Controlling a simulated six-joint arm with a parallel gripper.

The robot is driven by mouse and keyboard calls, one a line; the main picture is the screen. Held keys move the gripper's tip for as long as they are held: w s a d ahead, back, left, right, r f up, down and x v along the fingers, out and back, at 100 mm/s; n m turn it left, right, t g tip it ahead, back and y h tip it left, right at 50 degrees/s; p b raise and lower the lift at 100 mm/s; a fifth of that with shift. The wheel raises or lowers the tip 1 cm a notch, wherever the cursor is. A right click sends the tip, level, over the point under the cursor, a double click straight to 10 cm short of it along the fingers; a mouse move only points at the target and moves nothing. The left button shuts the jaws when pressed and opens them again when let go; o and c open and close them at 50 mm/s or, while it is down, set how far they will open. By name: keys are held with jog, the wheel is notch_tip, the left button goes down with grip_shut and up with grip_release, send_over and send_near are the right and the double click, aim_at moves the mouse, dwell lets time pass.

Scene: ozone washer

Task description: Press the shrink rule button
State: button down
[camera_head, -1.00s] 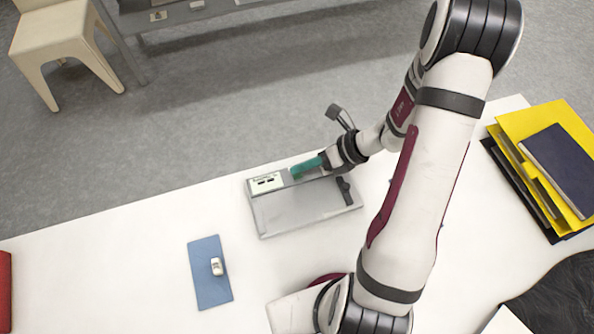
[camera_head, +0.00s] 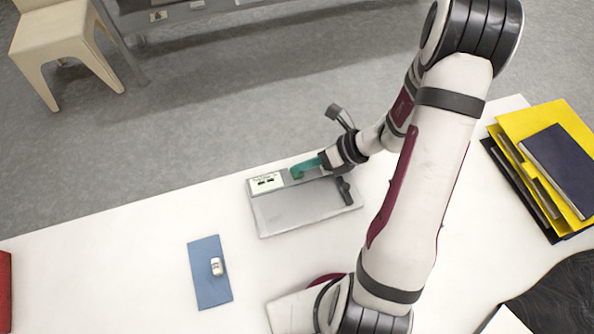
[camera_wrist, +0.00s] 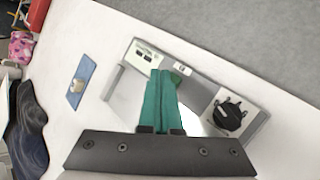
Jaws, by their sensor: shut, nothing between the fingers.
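The grey ozone washer (camera_head: 312,207) lies flat on the white table. It has a white label panel with dark slots (camera_head: 265,183) at its far left and a black knob at the right, clear in the wrist view (camera_wrist: 229,116). My gripper (camera_head: 298,172) has shut, empty green fingers, pointing down at the washer's far strip between label panel and knob. In the wrist view, the fingertips (camera_wrist: 163,73) are beside a small pale square (camera_wrist: 182,68) on that strip, perhaps the button. I cannot tell whether they touch it, and the fingers hide part of the strip.
A blue mat (camera_head: 209,290) with a small white object (camera_head: 217,266) lies left of the washer. Yellow folders (camera_head: 551,118) and a navy book (camera_head: 560,168) are at the right. The table between mat and washer is clear.

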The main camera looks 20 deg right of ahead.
aim_at(302, 175)
jog(key=shift+f, duration=0.1)
dwell(0.7)
jog(key=shift+f, duration=0.35)
jog(key=shift+f, duration=0.45)
dwell(0.6)
jog(key=shift+r, duration=0.9)
jog(key=shift+r, duration=2.5)
